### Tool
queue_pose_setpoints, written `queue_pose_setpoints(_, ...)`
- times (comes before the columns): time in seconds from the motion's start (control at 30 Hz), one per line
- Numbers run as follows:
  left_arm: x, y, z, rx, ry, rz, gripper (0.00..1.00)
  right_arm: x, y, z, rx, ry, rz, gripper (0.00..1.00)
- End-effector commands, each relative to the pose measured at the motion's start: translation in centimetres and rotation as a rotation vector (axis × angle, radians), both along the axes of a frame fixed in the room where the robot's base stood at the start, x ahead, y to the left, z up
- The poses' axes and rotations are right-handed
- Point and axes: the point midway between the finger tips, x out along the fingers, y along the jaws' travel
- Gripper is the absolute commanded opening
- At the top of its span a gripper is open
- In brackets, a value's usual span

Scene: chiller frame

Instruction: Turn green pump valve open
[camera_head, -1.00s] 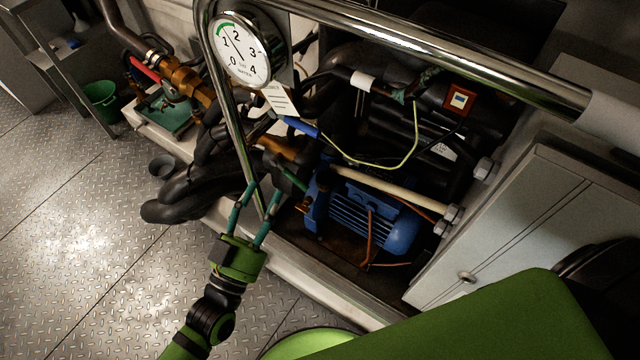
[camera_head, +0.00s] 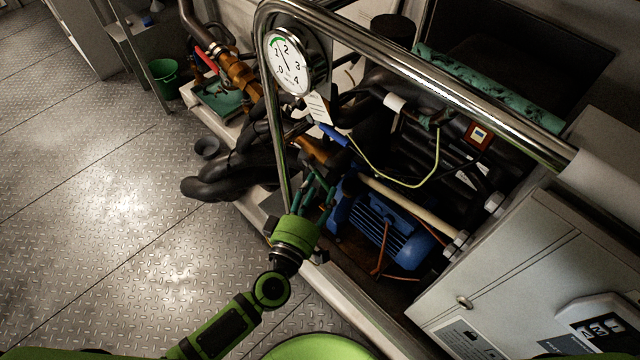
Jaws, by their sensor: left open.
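My left gripper (camera_head: 316,186) reaches in from the bottom left, past the frame's low front edge, with its two teal fingers spread. A small dark green part, seemingly the pump valve's handle (camera_head: 323,179), shows at the fingertips, just left of the blue pump motor (camera_head: 378,224). The fingers partly cover it and have a similar colour, so I cannot tell whether they touch it or which way it is turned. My right gripper is not in view.
A chrome rail (camera_head: 430,75) bends down left of the fingers and crosses above the pump. A pressure gauge (camera_head: 288,64), black hoses (camera_head: 230,176) and a blue handle (camera_head: 333,136) are close by. A grey cabinet (camera_head: 510,270) stands at the right. The floor at the left is open.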

Motion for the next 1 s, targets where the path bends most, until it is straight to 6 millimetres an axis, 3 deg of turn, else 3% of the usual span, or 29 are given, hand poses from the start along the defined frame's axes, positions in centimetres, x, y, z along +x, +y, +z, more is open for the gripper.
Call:
queue_pose_setpoints(0.17,1.4,-0.6,0.0,0.002,-0.001,-0.001,0.47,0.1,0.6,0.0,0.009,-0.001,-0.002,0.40)
queue_pose_setpoints(0.43,1.6,-0.7,0.0,0.002,0.000,-0.002,0.47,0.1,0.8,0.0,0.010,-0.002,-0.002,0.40)
queue_pose_setpoints(0.47,1.6,-0.7,0.0,0.002,0.000,-0.002,0.43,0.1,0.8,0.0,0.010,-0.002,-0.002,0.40)
queue_pose_setpoints(0.57,1.6,-0.7,0.0,0.002,0.000,-0.002,0.03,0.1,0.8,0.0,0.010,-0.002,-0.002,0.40)
queue_pose_setpoints(0.6,1.6,-0.7,0.0,0.002,0.000,-0.002,0.00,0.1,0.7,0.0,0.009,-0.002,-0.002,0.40)
queue_pose_setpoints(0.83,1.6,-0.7,0.3,-0.004,0.006,-0.001,0.00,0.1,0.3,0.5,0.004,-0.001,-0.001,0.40)
queue_pose_setpoints(1.0,1.5,-0.8,1.4,-0.065,0.070,-0.001,0.00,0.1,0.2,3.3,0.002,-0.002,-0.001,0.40)
